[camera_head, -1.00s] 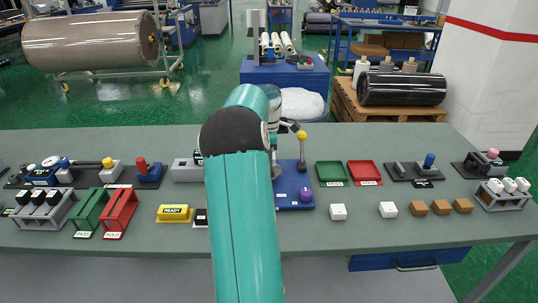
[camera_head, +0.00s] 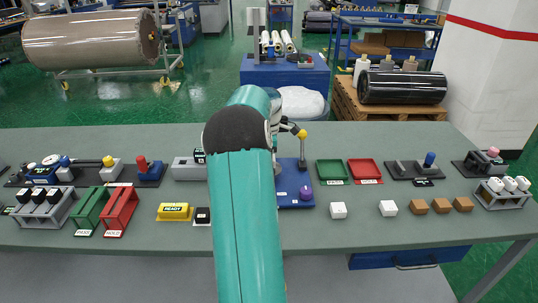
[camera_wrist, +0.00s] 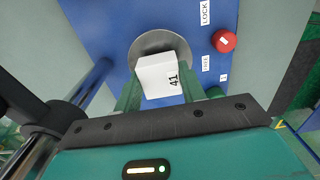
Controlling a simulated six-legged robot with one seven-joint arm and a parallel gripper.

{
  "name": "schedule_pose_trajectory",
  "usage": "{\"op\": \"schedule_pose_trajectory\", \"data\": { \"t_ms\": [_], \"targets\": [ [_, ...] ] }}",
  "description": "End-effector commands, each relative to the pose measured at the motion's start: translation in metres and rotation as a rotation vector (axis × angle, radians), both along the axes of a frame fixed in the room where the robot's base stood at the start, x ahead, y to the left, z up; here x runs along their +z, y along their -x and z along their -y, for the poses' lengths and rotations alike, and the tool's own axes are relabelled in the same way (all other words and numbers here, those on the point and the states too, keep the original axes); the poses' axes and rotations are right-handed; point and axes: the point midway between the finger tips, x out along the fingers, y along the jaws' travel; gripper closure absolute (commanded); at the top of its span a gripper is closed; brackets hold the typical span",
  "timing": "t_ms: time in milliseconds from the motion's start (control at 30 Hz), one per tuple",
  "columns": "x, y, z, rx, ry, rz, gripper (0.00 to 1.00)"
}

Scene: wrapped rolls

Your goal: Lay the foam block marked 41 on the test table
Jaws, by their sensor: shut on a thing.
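The white foam block marked 41 (camera_wrist: 157,76) is between the green fingers of my gripper (camera_wrist: 160,91) in the wrist view. The gripper is shut on it. Behind the block is a round grey metal disc, which looks like the test table (camera_wrist: 146,44), on a blue base. The block covers part of the disc; whether it touches it I cannot tell.
A red knob (camera_wrist: 225,41) stands on the base by the LOCK label, and a dark post (camera_wrist: 92,82) is at left. In the head view, a green tray (camera_head: 332,172) and a red tray (camera_head: 365,171) lie right of the base. White blocks (camera_head: 338,210) stand in front.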

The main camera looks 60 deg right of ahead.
Motion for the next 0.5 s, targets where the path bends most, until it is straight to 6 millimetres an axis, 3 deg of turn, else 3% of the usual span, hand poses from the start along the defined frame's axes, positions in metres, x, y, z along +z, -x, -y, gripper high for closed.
{"op": "schedule_pose_trajectory", "data": {
  "t_ms": [500],
  "targets": [
    [-0.013,0.000,0.000,0.000,0.000,0.000,0.85]
  ]
}}
